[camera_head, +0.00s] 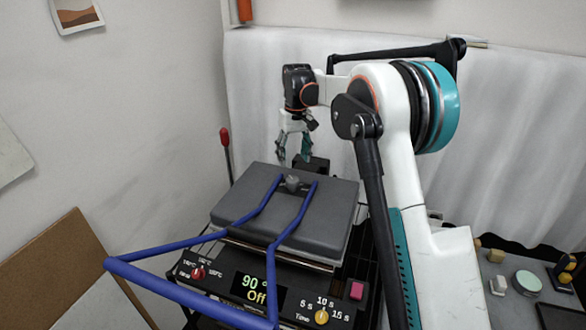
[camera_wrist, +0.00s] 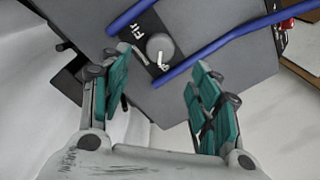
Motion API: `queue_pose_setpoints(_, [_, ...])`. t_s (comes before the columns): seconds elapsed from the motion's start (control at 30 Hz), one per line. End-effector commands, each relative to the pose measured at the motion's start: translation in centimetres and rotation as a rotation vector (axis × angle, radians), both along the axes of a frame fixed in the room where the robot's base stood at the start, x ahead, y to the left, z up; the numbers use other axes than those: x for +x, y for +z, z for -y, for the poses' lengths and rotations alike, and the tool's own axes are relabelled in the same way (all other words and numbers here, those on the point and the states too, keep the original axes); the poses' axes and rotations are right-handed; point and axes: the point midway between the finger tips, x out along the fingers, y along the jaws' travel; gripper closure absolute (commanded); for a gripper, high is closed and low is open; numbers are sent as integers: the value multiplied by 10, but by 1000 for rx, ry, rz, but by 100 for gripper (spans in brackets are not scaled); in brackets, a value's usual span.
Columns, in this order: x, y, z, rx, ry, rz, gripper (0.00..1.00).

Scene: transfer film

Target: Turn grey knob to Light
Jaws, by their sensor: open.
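The grey knob (camera_head: 292,182) sits on top of the dark grey press lid (camera_head: 235,205), between two blue handle bars. In the wrist view the knob (camera_wrist: 160,47) is round, on a black strip with white lettering starting "Fi"; the rest is hard to read. A small white mark shows at its lower edge. My gripper (camera_head: 293,149) is above the back part of the lid, apart from the knob. Its teal fingers are open and empty. In the wrist view the knob lies beyond the fingertips (camera_wrist: 160,68), roughly between them. No "Light" label is readable.
The blue handle (camera_head: 165,246) reaches toward the front left. The front panel has a red knob (camera_head: 198,273), a display (camera_head: 255,288) reading 90 and Off, a yellow time knob (camera_head: 322,316) and a pink button (camera_head: 356,290). A red-tipped lever (camera_head: 225,139) stands behind left.

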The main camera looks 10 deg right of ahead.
Motion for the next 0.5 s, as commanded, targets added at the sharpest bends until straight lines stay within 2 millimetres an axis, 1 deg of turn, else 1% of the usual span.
queue_pose_setpoints(0.03, [0,8,0,0,0,0,43])
queue_pose_setpoints(0.1, [0,16,1,0,0,0,43])
queue_pose_setpoints(0.2, [0,24,1,0,0,0,43])
queue_pose_setpoints(0.3, [0,27,1,0,0,0,43])
queue_pose_setpoints(0.5, [0,28,1,0,0,0,43])
